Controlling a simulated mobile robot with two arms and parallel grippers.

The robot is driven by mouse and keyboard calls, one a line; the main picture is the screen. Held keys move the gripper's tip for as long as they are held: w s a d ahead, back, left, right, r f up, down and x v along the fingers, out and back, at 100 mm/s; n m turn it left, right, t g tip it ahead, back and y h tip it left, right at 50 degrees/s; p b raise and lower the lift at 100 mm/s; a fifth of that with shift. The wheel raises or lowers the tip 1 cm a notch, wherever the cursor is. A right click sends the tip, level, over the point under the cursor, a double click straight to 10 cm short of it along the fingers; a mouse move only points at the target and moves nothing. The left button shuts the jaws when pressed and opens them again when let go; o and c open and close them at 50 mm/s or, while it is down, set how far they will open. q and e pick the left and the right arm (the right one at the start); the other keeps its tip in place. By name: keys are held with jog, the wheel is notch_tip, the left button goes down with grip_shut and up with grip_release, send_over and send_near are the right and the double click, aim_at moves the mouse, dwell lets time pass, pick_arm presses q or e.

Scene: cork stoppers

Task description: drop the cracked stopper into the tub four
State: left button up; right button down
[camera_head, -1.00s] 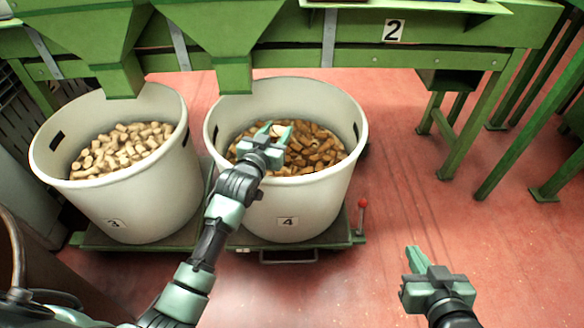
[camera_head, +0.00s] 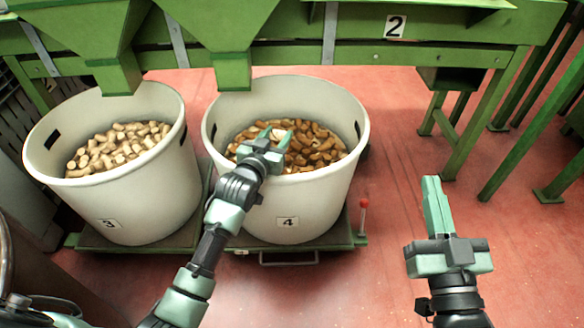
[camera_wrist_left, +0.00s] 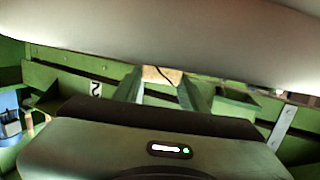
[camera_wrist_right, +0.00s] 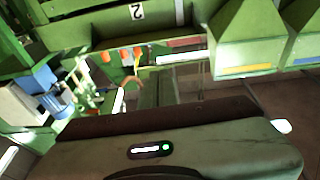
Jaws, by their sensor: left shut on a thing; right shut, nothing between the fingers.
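The cracked stopper (camera_wrist_left: 157,74) is a pale cork with a dark wavy line, seen between the fingertips in the left wrist view; in the head view only a pale bit of it shows. My left gripper (camera_head: 275,134) is shut on it, over the opening of tub four (camera_head: 287,205). Tub four is a whitish round bin marked 4, with brownish corks (camera_head: 314,147) inside. The height of the gripper above those corks is hard to tell. My right gripper (camera_head: 432,182) is shut and empty over the red floor, to the right of the tub.
Tub three (camera_head: 150,210), with paler corks, stands left of tub four. Green chutes (camera_head: 222,30) hang above the tubs' far side. Open red floor lies to the right.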

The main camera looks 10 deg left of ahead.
pick_arm(q)
jog(key=shift+f+b, duration=0.7)
pick_arm(e)
jog(key=s+r+t+y, duration=0.1)
jog(key=s+r+t, duration=0.3)
jog(key=r, duration=0.3)
jog(key=shift+r+t+y, duration=0.25)
jog(key=shift+t+y, duration=0.15)
jog(key=shift+t, duration=0.1)
pick_arm(q)
jog(key=o, duration=1.4)
jog(key=shift+s, duration=0.1)
pick_arm(e)
jog(key=shift+w, duration=0.1)
